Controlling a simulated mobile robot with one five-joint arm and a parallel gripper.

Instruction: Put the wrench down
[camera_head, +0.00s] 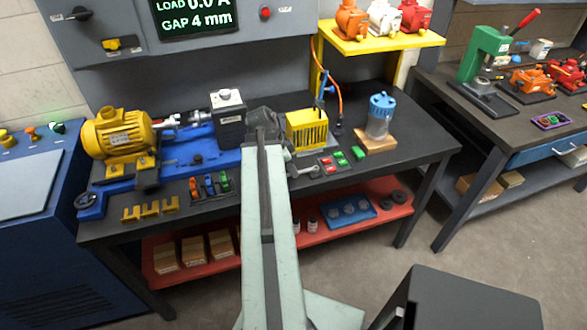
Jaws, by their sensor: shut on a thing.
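My pale green arm reaches away over the workbench (420,150). My dark gripper (266,122) is at its far end, above the bench between the dark box with a white top and the yellow finned box. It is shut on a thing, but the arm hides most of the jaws. A grey metal piece (291,168), which looks like the wrench, shows just right of the arm near the gripper. Most of it is hidden, and I cannot tell whether it touches the bench.
A yellow motor (119,134) on a blue base stands at left. The yellow finned box (307,130), small red and green blocks (333,165) and a blue-capped jar (380,115) are at right. Colored clips (209,186) line the front. The right end is clear.

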